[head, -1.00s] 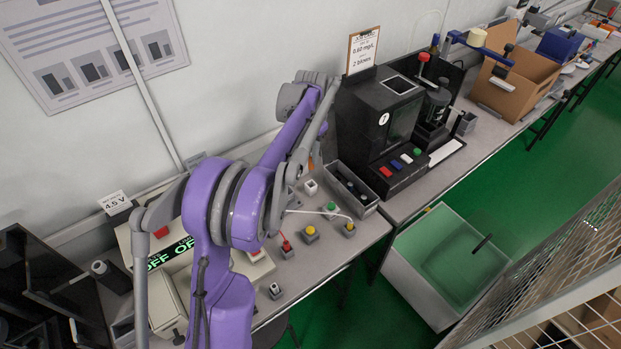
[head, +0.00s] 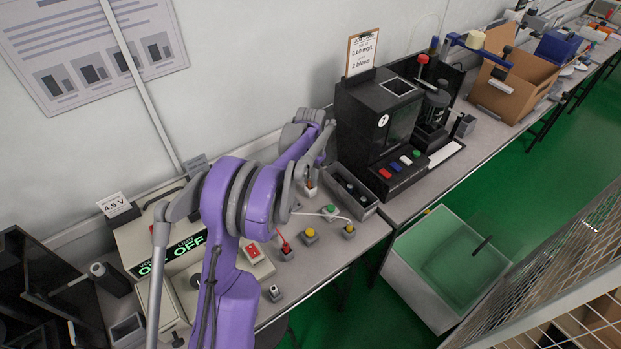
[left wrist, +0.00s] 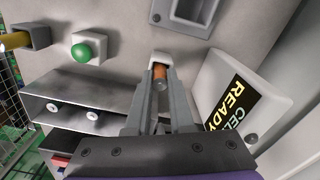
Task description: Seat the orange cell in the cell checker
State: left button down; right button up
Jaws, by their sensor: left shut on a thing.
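My left gripper (left wrist: 160,84) is shut on the orange cell (left wrist: 160,74), which stands between the fingertips in the left wrist view. In the head view the orange cell (head: 309,184) shows as a small patch below my arm, at the top of a small pale block (head: 311,192). Whether the cell is inside that block or just above it, I cannot tell. A white unit with a dark display reading CELL READY (left wrist: 232,103) lies right of the fingers in the left wrist view. My right gripper is not in view.
A green button (head: 330,208), a yellow button (head: 310,232) and a red-topped switch (head: 286,249) stand nearby on the bench. A grey open tray (head: 369,208) and a black machine (head: 362,125) are to the right.

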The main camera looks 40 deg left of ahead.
pick_arm(q)
jog(key=shift+f, duration=0.1)
jog(key=shift+f, duration=0.15)
jog(key=c, duration=0.8)
grip_release()
jog(key=shift+r, duration=0.65)
notch_tip(320, 180, up, 11)
jog(key=s+d+r+t, duration=0.25)
jog(key=s+d, duration=0.65)
jog(key=d, duration=0.5)
jog(key=s+d+f+t, duration=0.1)
jog(key=s+d+f, duration=0.1)
jog(key=s, duration=0.3)
jog(key=s+d+f, duration=0.2)
jog(key=s+d, duration=0.2)
jog(key=s, duration=0.1)
jog(key=s+d+f+t, duration=0.1)
jog(key=s+d+f, duration=0.1)
jog(key=s, duration=0.4)
jog(key=shift+d+f+m+t+p, duration=0.2)
jog(key=shift+d+m+t+p, duration=0.15)
jog(key=shift+d, duration=0.45)
